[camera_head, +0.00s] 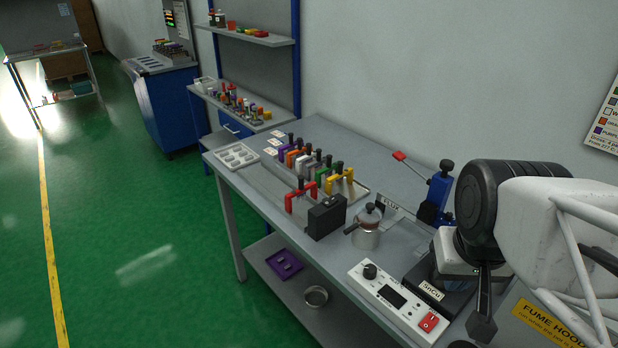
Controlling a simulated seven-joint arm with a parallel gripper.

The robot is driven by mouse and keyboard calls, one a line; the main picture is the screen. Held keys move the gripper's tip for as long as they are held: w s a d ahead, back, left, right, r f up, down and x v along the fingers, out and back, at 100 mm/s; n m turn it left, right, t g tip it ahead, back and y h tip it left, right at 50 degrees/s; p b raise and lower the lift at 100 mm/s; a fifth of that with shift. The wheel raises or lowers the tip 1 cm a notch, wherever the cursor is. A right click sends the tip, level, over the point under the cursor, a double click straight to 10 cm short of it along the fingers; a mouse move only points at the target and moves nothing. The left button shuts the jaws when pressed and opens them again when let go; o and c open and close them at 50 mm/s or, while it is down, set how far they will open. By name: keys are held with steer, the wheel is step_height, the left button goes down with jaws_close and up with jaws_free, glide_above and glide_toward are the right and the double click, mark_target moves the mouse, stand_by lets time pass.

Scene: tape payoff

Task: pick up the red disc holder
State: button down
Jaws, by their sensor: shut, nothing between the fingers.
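A red holder (301,196) with a dark knob on top stands upright at the near end of a row of coloured holders on the grey workbench, just left of a black block. I take it for the red disc holder; any disc in it is too small to make out. My gripper (482,318) is at the lower right, beside the solder pot, well to the right of the red holder and apart from it. It looks shut and empty, though my arm partly hides it.
The black block (326,217), a metal pot (366,231), a white control box (398,302) and the SnCu solder pot (432,289) stand between my gripper and the holder. A blue lever press (437,195) stands behind. A yellow holder (340,179) is close to the red one.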

steer(key=c, duration=1.8)
jaws_free()
steer(key=shift+c, duration=0.2)
steer(key=o, duration=0.9)
steer(key=shift+o, duration=0.2)
steer(key=w+a+r+m+g+y, duration=0.1)
steer(key=w+a+m, duration=0.4)
steer(key=w, duration=0.8)
steer(key=w+a+r+m, duration=0.1)
steer(key=w+a+m, duration=0.4)
steer(key=w, duration=0.8)
steer(key=w+a+f+m, duration=0.4)
steer(key=w+a, duration=0.4)
steer(key=w, duration=0.2)
steer(key=w+a+f+m+g+y, duration=0.1)
steer(key=w+a+f+m, duration=0.2)
steer(key=w+a+f, duration=0.4)
steer(key=w+a, duration=0.1)
steer(key=w, duration=0.2)
steer(key=shift+a+f+m+g, duration=0.25)
steer(key=shift+a+m+g, duration=0.05)
steer(key=shift+a+m, duration=0.1)
